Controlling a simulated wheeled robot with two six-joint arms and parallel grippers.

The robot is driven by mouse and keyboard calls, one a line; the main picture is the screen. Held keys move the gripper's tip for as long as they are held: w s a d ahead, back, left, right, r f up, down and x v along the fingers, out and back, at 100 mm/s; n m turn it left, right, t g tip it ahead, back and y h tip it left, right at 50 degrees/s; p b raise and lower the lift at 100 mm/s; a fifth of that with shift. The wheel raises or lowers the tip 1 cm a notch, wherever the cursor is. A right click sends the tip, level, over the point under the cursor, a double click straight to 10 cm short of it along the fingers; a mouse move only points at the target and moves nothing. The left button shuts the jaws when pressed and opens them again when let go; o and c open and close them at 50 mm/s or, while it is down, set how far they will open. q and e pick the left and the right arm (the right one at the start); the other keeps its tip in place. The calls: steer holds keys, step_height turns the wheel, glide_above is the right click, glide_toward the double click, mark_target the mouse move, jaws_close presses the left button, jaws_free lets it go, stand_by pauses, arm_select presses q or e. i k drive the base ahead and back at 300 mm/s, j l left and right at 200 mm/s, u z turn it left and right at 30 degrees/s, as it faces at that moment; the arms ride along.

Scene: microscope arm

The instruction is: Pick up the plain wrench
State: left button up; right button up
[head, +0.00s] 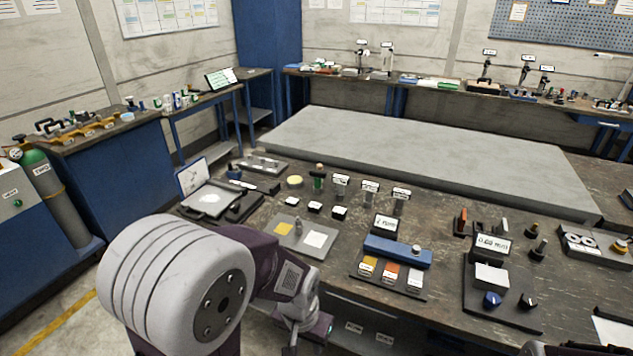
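I cannot make out the plain wrench for certain; the tools on the benches are small and partly hidden. The workbench (345,225) in front of me holds many small parts and tools. My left arm comes in at the lower left, and my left gripper (300,338) is low at the bench's front edge, pointing down. Its fingers are mostly hidden or cut off by the frame, so I cannot tell if they are open. My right gripper is not in view; only a small bit of what may be my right arm shows at the bottom right.
A blue block (397,251) lies above colored tiles on the bench. A dark board with a white display (491,276) stands right of it. A large grey slab (420,155) lies behind. A gas cylinder (55,195) stands left. Bare bench top shows between the parts.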

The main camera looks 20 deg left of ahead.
mark_target(318, 175)
steer(key=u, duration=1.25)
steer(key=i+j+z, duration=0.1)
steer(key=i, duration=0.25)
steer(key=i+j, duration=0.15)
steer(key=i, duration=0.25)
steer(key=i+j+z, duration=0.15)
steer(key=i, duration=0.2)
